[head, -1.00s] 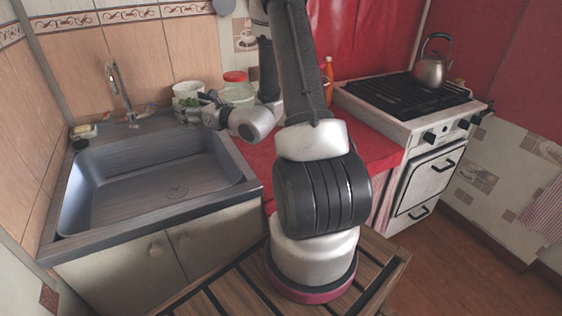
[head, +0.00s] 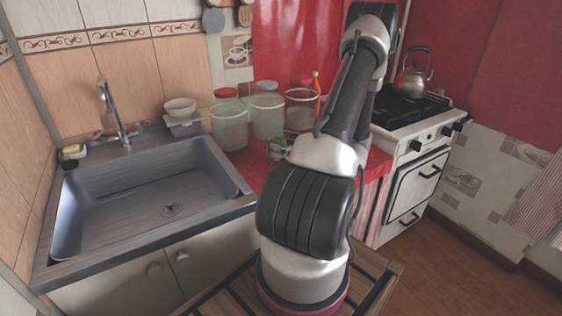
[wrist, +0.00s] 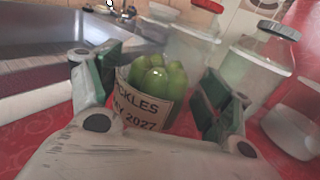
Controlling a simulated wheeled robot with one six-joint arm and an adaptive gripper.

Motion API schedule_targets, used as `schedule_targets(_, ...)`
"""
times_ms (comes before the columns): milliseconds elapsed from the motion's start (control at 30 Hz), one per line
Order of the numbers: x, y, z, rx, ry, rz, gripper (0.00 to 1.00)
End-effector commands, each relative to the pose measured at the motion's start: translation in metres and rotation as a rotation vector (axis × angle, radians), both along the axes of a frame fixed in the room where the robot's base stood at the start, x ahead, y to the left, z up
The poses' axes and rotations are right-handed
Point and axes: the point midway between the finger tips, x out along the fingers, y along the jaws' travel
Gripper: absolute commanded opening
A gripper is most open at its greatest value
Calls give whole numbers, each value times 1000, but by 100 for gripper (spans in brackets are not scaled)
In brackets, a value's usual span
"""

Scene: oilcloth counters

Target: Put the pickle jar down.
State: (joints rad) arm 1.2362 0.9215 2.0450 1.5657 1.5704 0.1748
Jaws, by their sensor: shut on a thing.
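The pickle jar (wrist: 152,88) shows green pickles and a pale label reading PICKLES and 2027 in the wrist view. It stands between the green-padded fingers of my gripper (wrist: 160,82), which is shut on it. In the head view the pickle jar (head: 280,143) is a small green patch beside my arm, over the red counter. My arm hides most of it and the gripper there. The jar looks roughly upright in the wrist view. Its base is hidden, so I cannot tell whether it touches the counter.
Behind stand a red-lidded jar (head: 228,125), a pale-lidded jar (head: 267,118) and another clear jar (head: 301,108). An orange-red bottle (head: 316,82) is behind them. The sink (head: 150,205) is left; the stove (head: 415,135) with a kettle (head: 412,78) is right. Some red oilcloth (head: 250,165) is bare.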

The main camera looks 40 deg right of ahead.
Motion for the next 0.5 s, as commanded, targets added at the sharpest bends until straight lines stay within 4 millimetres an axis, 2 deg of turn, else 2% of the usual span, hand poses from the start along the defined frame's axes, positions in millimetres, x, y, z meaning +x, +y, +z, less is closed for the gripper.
schedule_targets(333,0,0,-44,2,-2,0,27)
schedule_targets(500,1,0,-50,-1,-3,0,27)
